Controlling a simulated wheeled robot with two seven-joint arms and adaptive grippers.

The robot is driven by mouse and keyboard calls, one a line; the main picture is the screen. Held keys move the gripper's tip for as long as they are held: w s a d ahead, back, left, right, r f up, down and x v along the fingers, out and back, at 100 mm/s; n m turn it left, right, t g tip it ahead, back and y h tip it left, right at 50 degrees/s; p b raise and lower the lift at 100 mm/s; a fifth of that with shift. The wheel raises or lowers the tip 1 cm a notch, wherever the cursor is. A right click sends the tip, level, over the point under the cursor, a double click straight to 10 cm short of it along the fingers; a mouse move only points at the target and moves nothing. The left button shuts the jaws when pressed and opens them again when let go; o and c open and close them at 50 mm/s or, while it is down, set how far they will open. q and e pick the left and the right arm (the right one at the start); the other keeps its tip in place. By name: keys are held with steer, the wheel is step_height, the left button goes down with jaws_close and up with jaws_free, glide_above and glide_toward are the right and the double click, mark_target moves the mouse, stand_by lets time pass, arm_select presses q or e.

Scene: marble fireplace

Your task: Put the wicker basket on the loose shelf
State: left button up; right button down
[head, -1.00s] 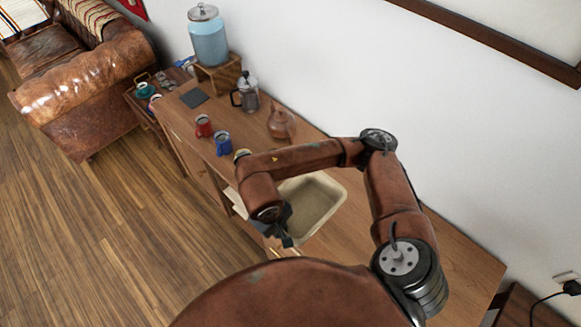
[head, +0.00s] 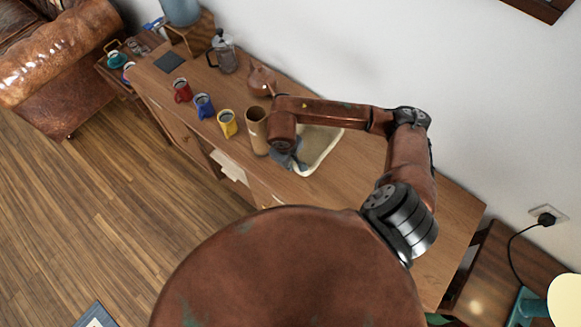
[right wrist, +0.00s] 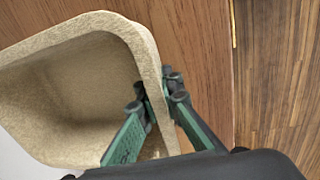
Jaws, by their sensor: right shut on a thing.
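The wicker basket (head: 326,150) is a beige, rounded rectangular tub that sits on the wooden counter, open side up. My right arm hides part of its left side. My right gripper (head: 286,155) is at the basket's near left edge. In the right wrist view, the fingers of the right gripper (right wrist: 156,92) are on either side of the rim of the basket (right wrist: 65,95), shut on it. The basket looks empty. I cannot make out which surface is the loose shelf. My left gripper is not in view.
A tan cup (head: 257,130) stands close beside my right gripper. A yellow mug (head: 227,124), a blue mug (head: 204,106), a red mug (head: 182,91) and a copper kettle (head: 261,82) stand further left. The counter (head: 447,215) is bare at right; a lamp (head: 564,300) stands beyond it.

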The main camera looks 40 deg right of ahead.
steer(key=shift+f, duration=1.45)
steer(key=shift+f, duration=0.15)
steer(key=c, duration=2.1)
jaws_free()
